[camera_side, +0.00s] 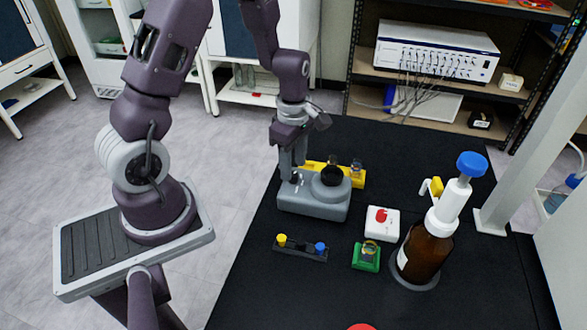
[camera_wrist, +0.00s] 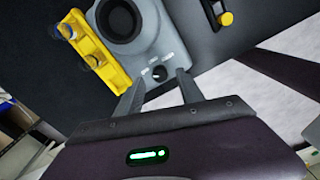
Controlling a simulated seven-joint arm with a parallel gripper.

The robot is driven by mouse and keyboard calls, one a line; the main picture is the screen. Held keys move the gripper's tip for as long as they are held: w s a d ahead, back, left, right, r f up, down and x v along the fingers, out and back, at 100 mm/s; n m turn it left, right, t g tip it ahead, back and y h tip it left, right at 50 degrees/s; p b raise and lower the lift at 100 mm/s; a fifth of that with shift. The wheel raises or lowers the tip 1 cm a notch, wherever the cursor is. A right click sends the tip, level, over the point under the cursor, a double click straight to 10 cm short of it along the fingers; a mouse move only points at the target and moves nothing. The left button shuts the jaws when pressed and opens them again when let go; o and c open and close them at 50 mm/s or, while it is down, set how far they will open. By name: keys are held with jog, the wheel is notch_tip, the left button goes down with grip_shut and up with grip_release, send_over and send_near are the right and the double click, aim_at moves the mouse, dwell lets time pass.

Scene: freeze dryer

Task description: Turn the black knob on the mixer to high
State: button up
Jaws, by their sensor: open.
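The mixer (camera_side: 312,202) is a grey box on the black table, with a round black cup seat (camera_side: 332,175) on top. In the wrist view the mixer (camera_wrist: 152,52) fills the top middle. Its small black knob (camera_wrist: 160,73) shows there between my fingertips, with small white marks near it. My gripper (camera_side: 291,172) points down over the left end of the mixer. In the wrist view my gripper (camera_wrist: 160,76) is open, with one finger on each side of the knob. I cannot tell whether the fingers touch it or which setting it points to.
A yellow rack (camera_side: 358,178) with vials stands right behind the mixer. A dark rack with yellow and blue caps (camera_side: 300,248), a green holder (camera_side: 366,257), a white box (camera_side: 382,223) and a brown bottle (camera_side: 424,252) stand in front and right. The table's left edge is near the mixer.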

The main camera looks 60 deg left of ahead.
notch_tip(320, 180, down, 2)
jog(key=shift+f, duration=0.1)
grip_shut()
